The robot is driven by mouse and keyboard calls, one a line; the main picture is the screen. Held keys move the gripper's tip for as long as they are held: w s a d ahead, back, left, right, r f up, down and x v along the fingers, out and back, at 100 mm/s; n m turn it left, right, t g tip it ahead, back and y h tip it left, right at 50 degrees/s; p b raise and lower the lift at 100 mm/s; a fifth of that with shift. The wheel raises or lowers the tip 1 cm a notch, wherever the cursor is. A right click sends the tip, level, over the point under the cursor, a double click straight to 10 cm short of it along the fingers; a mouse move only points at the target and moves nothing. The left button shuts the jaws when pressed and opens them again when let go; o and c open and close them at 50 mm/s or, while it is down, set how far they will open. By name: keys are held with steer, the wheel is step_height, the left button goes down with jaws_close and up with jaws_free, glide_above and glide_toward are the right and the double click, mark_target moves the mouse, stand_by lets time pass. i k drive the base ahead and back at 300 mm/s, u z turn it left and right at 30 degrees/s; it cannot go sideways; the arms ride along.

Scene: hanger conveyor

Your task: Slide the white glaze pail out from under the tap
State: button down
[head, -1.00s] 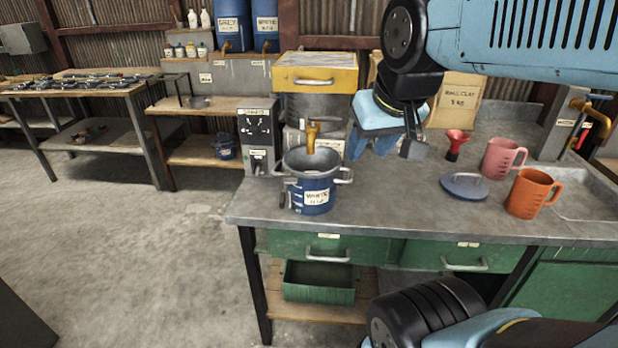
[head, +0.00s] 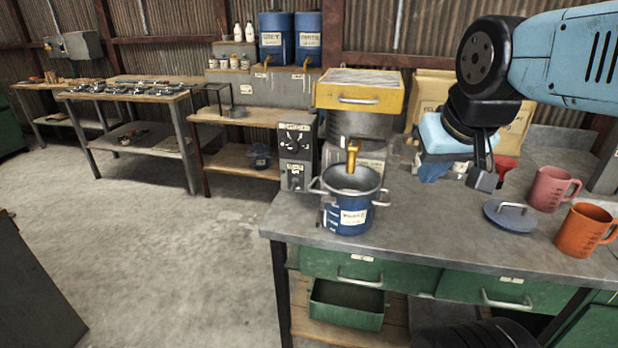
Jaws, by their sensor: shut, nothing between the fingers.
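The white glaze pail (head: 345,217) is a blue pail with a grey rim, two side handles and a label that reads white. It stands upright near the front left of the grey workbench (head: 420,223). The brass tap (head: 352,155) comes down over its open top. My gripper (head: 433,174) is to the right of the pail and a little behind it, clear of it.
A yellow-topped machine (head: 358,92) stands behind the pail, with a grey control box (head: 296,155) to its left. A blue lid (head: 510,214), a red funnel (head: 505,168), a pink jug (head: 552,188) and an orange jug (head: 585,230) are on the right.

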mark_target(350, 215)
steer(key=u, duration=0.95)
steer(key=i, duration=0.1)
steer(key=z, duration=2.85)
steer(key=k, duration=1.45)
steer(key=u, duration=1.75)
steer(key=i, duration=1)
steer(key=u, duration=0.1)
